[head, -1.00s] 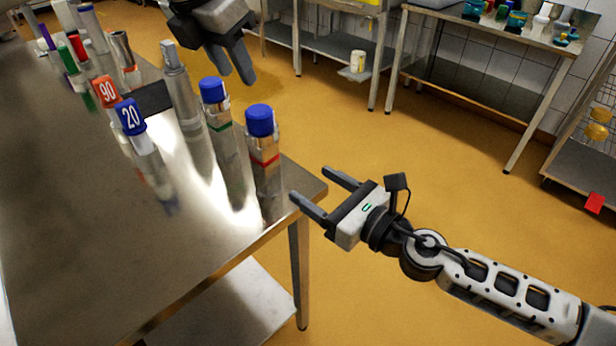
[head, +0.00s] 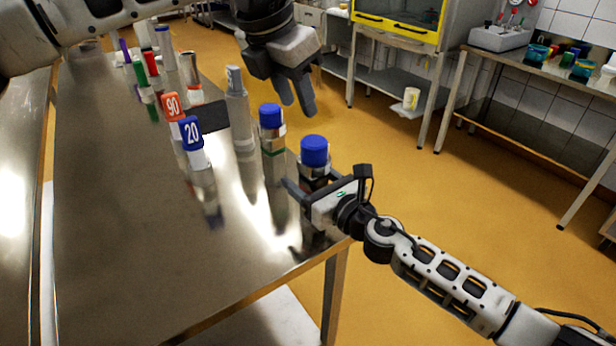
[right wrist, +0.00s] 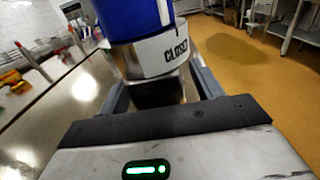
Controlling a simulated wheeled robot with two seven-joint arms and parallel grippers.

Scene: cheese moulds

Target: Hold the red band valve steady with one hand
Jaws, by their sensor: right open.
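The red band valve (head: 315,152) stands upright at the near right corner of the steel table, with a blue cap; its red band is hidden behind my right gripper. My right gripper (head: 309,179) is open, its fingers on either side of the valve. In the right wrist view, the valve (right wrist: 140,18) stands between the two fingers, with a white collar lettered "CLOSED", partly cut off. Whether a finger touches it I cannot tell. My left gripper (head: 294,101) hangs above and behind the valves, open and empty.
A green-banded valve (head: 271,122) with a blue cap stands just left of the red one. The table's front left (head: 130,260) is clear.

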